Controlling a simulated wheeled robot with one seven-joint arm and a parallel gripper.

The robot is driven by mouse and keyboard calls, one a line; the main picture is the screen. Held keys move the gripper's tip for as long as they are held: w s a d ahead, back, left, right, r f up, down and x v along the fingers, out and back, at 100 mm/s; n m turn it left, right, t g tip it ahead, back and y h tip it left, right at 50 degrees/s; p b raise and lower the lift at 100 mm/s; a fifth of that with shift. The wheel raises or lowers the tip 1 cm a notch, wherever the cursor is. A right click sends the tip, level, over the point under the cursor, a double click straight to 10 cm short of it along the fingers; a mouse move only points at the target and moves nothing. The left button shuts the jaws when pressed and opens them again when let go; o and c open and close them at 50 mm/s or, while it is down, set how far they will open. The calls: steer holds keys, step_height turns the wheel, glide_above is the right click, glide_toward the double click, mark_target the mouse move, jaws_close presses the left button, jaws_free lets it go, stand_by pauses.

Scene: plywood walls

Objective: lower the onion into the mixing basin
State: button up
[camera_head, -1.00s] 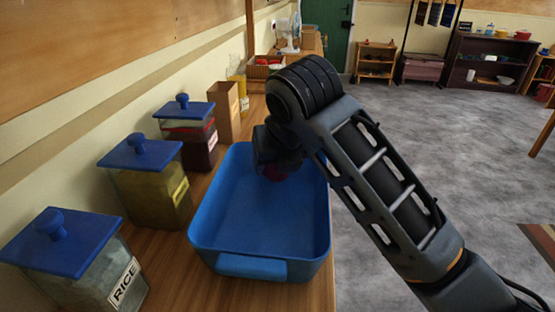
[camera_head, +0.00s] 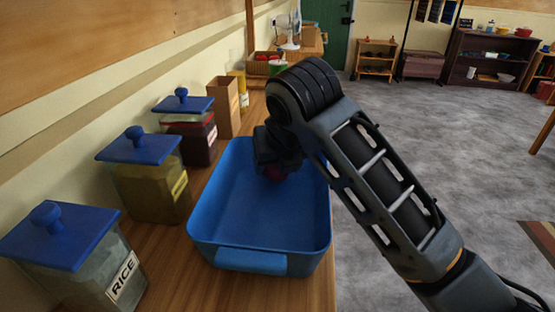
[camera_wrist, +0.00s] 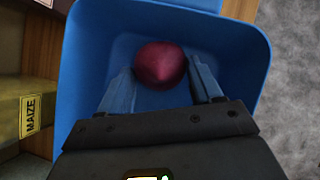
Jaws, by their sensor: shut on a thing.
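The onion (camera_wrist: 160,65) is dark red and round. In the wrist view it sits between the two fingertips of my gripper (camera_wrist: 162,82), which is shut on it. The blue mixing basin (camera_head: 222,225) stands on the wooden counter, and its walls surround the onion in the wrist view. In the head view my gripper (camera_head: 277,160) points down over the far part of the basin, and only a bit of the onion (camera_head: 275,174) shows below it. I cannot tell whether the onion touches the basin floor.
Blue-lidded jars stand left of the basin: a rice jar (camera_head: 90,265), a yellowish jar (camera_head: 155,185) and a dark red one (camera_head: 198,140). A cardboard box (camera_head: 224,105) and a basket (camera_head: 262,66) stand farther back. The near part of the basin is empty.

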steer(key=shift+f, duration=0.55)
stand_by(0.7)
steer(key=o, duration=1.2)
